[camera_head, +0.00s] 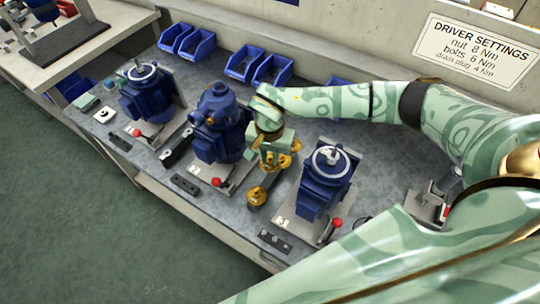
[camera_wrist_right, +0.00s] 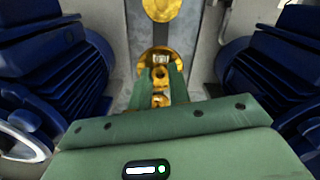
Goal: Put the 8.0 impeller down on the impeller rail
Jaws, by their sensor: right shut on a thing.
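My right gripper (camera_head: 270,178) points down between the middle and right pumps and is shut on a gold impeller (camera_wrist_right: 160,58). In the right wrist view the green fingertips close on its hub. A second gold disc (camera_wrist_right: 161,8) shows just beyond it, apart from it. In the head view a gold disc (camera_head: 257,196) shows just below the gripper; I cannot tell which of the two it is. A grey strip (camera_wrist_right: 143,28) runs beneath the gold parts; I cannot tell whether it is the impeller rail, or whether the held impeller touches it. No 8.0 marking is legible. My left gripper is not in view.
Blue pumps stand close on both sides of the gripper: the middle one (camera_head: 217,118) and the right one (camera_head: 325,180). Another blue pump (camera_head: 147,95) stands farther left. Blue bins (camera_head: 243,63) line the back. A red-knobbed lever (camera_head: 336,223) stands beside the right pump.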

